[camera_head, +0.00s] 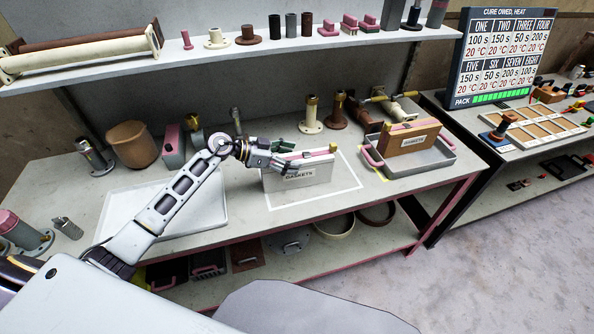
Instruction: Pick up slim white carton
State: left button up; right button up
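A slim white carton (305,181) labelled GASKETS stands upright on the workbench, inside a white outlined rectangle. A strip with pink and yellow parts lies along its top. My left arm reaches in from the left, and my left gripper (284,160) is at the carton's upper left end. The gripper overlaps the carton's top edge in this view. I cannot tell whether the fingers touch the carton or how far apart they are. My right gripper is not in view.
A brown GASKETS box (411,137) sits in a grey tray (432,161) to the right. A pale tray (213,216) lies under my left arm. Flanged pipes (310,117) stand behind the carton. A shelf (240,51) overhangs the bench's back.

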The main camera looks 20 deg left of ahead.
pick_arm(q)
grip_shut()
jog(key=shift+a+r, duration=0.1)
jog(key=shift+r, duration=0.05)
dwell(0.4)
